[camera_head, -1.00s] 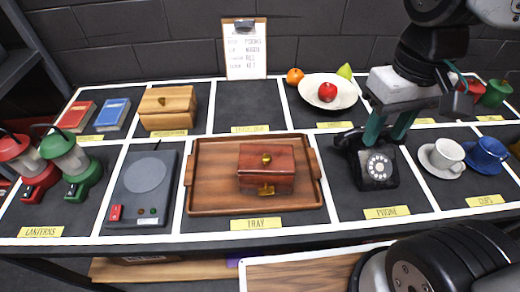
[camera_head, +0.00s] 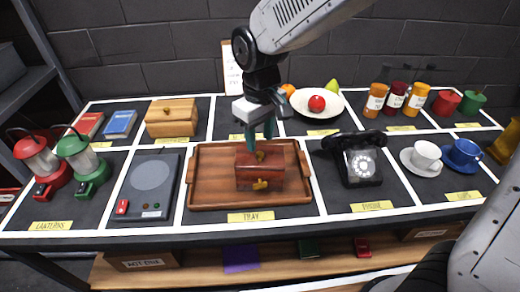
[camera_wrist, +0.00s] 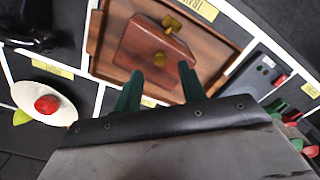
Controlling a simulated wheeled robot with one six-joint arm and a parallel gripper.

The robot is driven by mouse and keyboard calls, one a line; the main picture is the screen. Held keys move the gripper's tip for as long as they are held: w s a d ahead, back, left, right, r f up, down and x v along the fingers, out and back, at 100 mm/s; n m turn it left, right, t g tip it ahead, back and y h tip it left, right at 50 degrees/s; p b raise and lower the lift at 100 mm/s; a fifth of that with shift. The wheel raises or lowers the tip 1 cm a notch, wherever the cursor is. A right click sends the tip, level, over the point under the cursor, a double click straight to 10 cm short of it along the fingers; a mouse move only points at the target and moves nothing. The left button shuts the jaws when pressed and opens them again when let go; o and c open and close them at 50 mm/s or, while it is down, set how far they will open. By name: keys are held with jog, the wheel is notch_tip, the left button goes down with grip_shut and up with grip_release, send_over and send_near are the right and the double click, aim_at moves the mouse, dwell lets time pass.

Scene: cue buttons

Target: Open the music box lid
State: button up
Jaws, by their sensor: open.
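A dark red-brown wooden box (camera_head: 272,180) sits on the brown tray (camera_head: 211,190), with its lid closed. No label in view clearly names the music box. My gripper (camera_head: 260,143) is open and empty, pointing down over the back part of this box.
A light wooden box (camera_head: 171,117) with a dark knob stands back left. The black phone (camera_head: 361,165) is right of the tray, and a flat grey device (camera_head: 150,175) is left. A fruit plate (camera_head: 312,105) is behind. Cups, bottles and lanterns stand farther out.

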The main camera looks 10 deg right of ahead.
aim_at(259, 154)
jog(key=shift+f, duration=2.2)
grip_shut()
jog(key=shift+a+r, duration=0.1)
